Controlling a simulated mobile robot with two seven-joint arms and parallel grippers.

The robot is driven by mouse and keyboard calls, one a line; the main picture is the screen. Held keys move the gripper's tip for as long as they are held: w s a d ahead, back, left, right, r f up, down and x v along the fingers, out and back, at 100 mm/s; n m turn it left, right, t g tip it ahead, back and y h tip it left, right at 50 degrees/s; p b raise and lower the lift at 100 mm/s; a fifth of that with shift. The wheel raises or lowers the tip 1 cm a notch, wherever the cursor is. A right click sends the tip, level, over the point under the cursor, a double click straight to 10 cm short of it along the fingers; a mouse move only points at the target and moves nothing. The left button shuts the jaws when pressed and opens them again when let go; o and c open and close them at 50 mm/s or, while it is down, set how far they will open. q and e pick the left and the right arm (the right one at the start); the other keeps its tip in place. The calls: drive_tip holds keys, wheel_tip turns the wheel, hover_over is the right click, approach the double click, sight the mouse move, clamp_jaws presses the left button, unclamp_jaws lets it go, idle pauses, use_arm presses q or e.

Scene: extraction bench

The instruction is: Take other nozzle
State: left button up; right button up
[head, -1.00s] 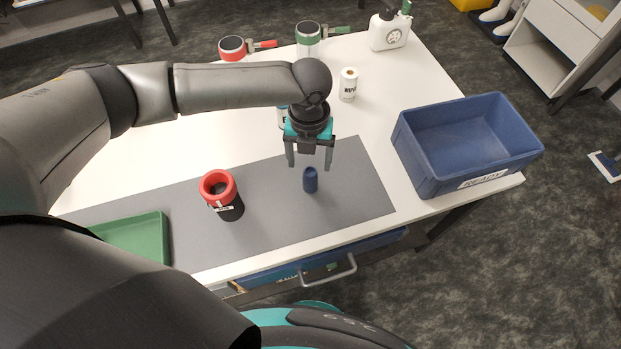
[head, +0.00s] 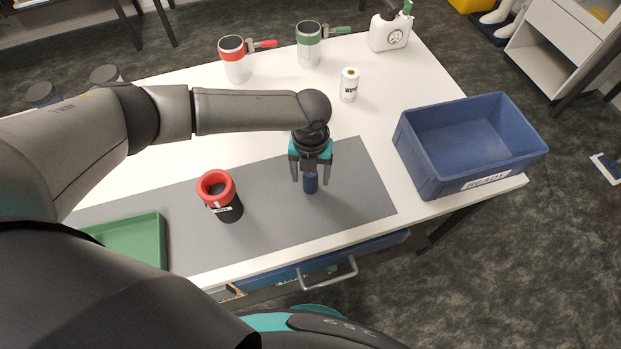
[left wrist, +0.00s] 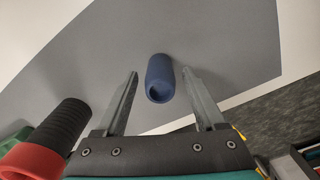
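A small dark blue nozzle (head: 311,184) stands on the grey mat (head: 270,218). My left gripper (head: 311,182) is open above and around it, with one finger on each side in the head view. In the left wrist view the blue nozzle (left wrist: 160,79) sits between the open fingers of the left gripper (left wrist: 159,80), with a gap on both sides. A black cylinder with a red collar (head: 220,195) stands to the left on the mat; it also shows in the left wrist view (left wrist: 58,137). My right gripper is not in view.
A blue crate labelled READY (head: 425,165) stands at the right table edge. A green tray (head: 135,240) lies at the left. A white roll (head: 349,86), a red-topped container (head: 236,62), a green-topped container (head: 308,45) and a white jug (head: 390,33) stand behind. A drawer below the front edge is partly open.

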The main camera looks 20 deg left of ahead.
use_arm(q)
clamp_jaws()
idle(0.3)
drive_tip(key=shift+r, duration=0.15)
